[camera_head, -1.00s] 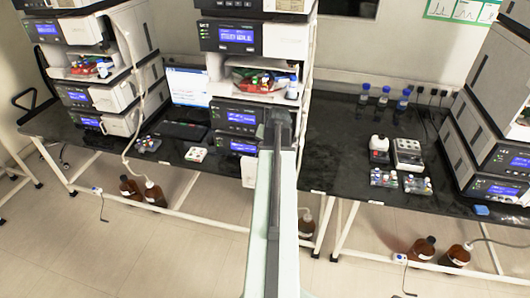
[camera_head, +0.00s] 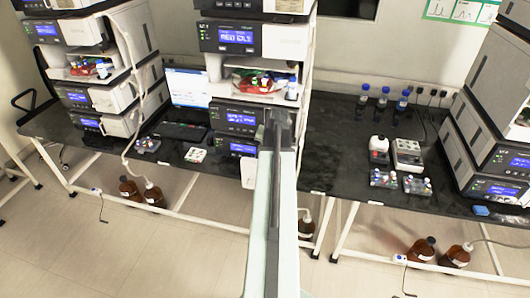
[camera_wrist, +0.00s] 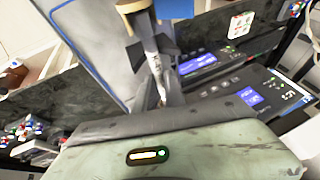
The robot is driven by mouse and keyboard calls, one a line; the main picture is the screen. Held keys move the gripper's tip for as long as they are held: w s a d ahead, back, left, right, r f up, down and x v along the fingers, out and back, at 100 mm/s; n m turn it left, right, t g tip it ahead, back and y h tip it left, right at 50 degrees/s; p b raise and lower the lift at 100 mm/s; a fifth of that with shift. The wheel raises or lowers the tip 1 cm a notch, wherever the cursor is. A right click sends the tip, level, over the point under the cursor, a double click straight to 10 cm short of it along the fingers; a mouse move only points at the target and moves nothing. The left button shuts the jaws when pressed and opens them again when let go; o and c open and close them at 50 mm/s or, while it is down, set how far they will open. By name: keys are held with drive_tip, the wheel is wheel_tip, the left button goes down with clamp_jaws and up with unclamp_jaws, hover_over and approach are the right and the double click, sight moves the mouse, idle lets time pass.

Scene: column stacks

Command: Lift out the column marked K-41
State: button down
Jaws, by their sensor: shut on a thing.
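In the wrist view my gripper (camera_wrist: 153,85) is shut on a slim, pale metallic column (camera_wrist: 152,45) with a tan end piece at the top edge. The end piece is cut off by the frame, and no K-41 mark can be read. In the head view my gripper (camera_head: 277,122) is a dark shape at the end of my arm, in front of the lower modules of the middle instrument stack (camera_head: 236,119). The column cannot be made out there.
The middle stack's open shelf (camera_head: 262,92) holds red, green and blue-capped items above my gripper.

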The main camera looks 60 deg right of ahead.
drive_tip(key=shift+s, duration=0.25)
wheel_tip(320, 180, up, 10)
drive_tip(key=p, duration=1)
drive_tip(key=shift+w+d, duration=0.1)
drive_tip(key=shift+w, duration=0.05)
